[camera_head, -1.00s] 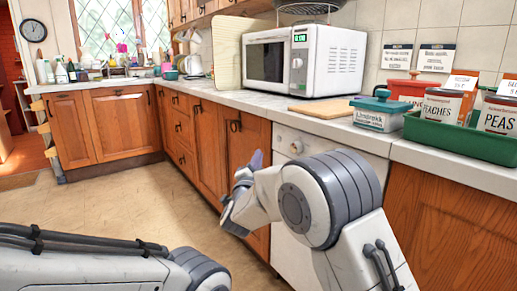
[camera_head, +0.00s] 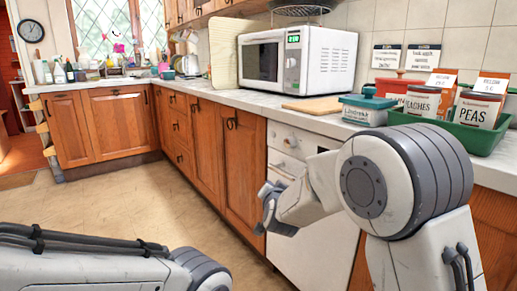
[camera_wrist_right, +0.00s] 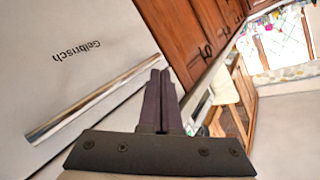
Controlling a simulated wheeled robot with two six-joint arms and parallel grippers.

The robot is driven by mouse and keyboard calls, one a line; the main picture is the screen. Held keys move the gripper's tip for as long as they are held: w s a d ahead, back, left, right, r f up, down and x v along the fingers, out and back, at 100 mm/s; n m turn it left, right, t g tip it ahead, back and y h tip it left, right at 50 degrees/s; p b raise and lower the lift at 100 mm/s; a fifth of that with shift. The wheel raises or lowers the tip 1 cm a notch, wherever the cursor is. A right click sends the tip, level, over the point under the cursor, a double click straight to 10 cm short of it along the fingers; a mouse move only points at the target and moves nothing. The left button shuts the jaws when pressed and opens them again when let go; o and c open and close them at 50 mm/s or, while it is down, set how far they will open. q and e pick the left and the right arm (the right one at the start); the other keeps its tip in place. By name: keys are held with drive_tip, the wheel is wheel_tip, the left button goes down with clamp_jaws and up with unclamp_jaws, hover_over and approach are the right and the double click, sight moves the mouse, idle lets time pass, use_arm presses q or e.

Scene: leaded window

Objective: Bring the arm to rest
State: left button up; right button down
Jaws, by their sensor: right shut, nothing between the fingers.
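My right arm bends in front of the white appliance under the counter in the head view. My right gripper (camera_head: 268,205) is at its end, below the counter edge and in front of the appliance's front, holding nothing. In the right wrist view its two dark fingers (camera_wrist_right: 161,75) lie together, shut and empty. A silver handle bar (camera_wrist_right: 90,100) of the appliance shows to the left of the fingers. My left arm lies across the lower left of the head view, and its gripper is out of the picture.
The counter holds a microwave (camera_head: 298,58), a cutting board (camera_head: 318,105), a teal-lidded container (camera_head: 367,110) and a green tray (camera_head: 473,138) with cans. A white appliance (camera_head: 290,250) and wooden cabinets (camera_head: 190,145) stand below. The floor (camera_head: 130,215) on the left is clear.

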drive_tip(key=s+d+f+n+g, duration=0.2)
drive_tip(key=s+d+f+g, duration=0.25)
drive_tip(key=s, duration=0.55)
drive_tip(key=s+d+f+n+g, duration=0.3)
drive_tip(key=s+d+f+g, duration=0.15)
drive_tip(key=s, duration=0.55)
drive_tip(key=s+d+f+n+g, duration=0.2)
drive_tip(key=s+d+f+g, duration=0.3)
drive_tip(key=s, duration=0.6)
drive_tip(key=s+a+r+n+g+p, duration=0.1)
drive_tip(key=s+a+r+n, duration=0.25)
drive_tip(key=s+a, duration=0.35)
drive_tip(key=s+a+r+n, duration=0.3)
drive_tip(key=s+a+n, duration=0.1)
drive_tip(key=s+a, duration=0.2)
wheel_tip(320, 180, up, 38)
drive_tip(key=p, duration=3.8)
drive_tip(key=shift+f, duration=0.25)
drive_tip(key=shift+w+d+m, duration=0.1)
drive_tip(key=shift+m, duration=0.15)
